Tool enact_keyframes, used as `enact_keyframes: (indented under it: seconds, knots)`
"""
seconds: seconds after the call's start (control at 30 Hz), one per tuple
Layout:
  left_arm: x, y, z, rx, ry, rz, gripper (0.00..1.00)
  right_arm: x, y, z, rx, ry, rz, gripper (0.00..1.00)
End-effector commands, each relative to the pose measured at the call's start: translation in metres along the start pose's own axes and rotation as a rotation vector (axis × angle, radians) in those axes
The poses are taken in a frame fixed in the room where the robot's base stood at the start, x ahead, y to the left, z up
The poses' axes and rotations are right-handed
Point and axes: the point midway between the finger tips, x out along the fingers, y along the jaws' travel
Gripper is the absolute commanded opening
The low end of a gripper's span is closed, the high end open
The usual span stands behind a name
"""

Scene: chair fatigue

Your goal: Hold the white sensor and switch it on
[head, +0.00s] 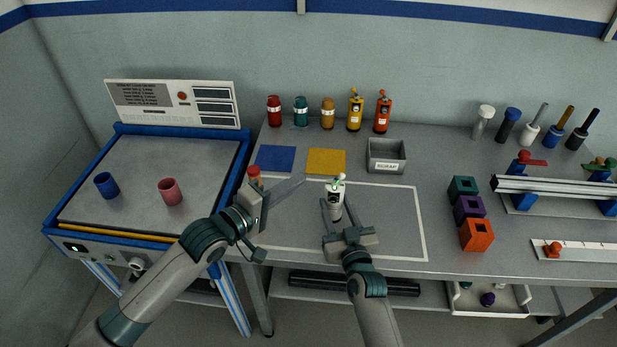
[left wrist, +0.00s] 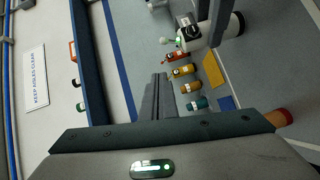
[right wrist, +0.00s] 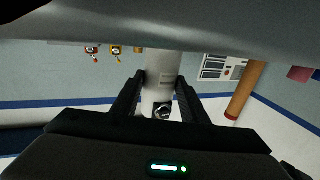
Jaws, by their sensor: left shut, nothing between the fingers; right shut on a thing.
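The white sensor (head: 337,197) stands upright, held over the middle of the table, with a small green and dark top. My right gripper (head: 337,209) is shut on its body. In the right wrist view the white body (right wrist: 160,80) is between the fingers, with a dark round mark low on it. My left gripper (head: 301,180) is shut and empty, left of the sensor, its fingers pointing towards its top but apart from it. The left wrist view shows the sensor (left wrist: 220,32) beyond the fingertips (left wrist: 157,78), with a small green spot at its end. Whether it is lit, I cannot tell.
A red-topped cylinder (head: 254,174) stands close behind my left gripper. A grey scrap bin (head: 386,168), blue mat (head: 275,158) and yellow mat (head: 326,161) lie behind. Several bottles (head: 328,113) line the wall. Coloured blocks (head: 468,206) stand right. The outlined area's right side is clear.

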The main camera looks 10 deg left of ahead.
Motion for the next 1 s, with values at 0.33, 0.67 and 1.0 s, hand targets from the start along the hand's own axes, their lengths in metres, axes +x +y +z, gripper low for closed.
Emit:
enact_keyframes:
  seconds: [0.33,0.67,1.0]
  knots:
    - [-0.045,0.005,0.001,-0.001,0.000,-0.001,0.00,0.000,0.000,0.000,0.000,0.000,0.000,0.14]
    - [-0.049,0.006,0.001,-0.001,0.000,0.000,0.00,0.000,0.000,0.000,0.000,0.000,0.000,0.14]
    - [-0.049,0.006,0.001,-0.001,0.000,0.000,0.00,0.000,0.000,0.000,0.000,0.000,0.000,0.62]
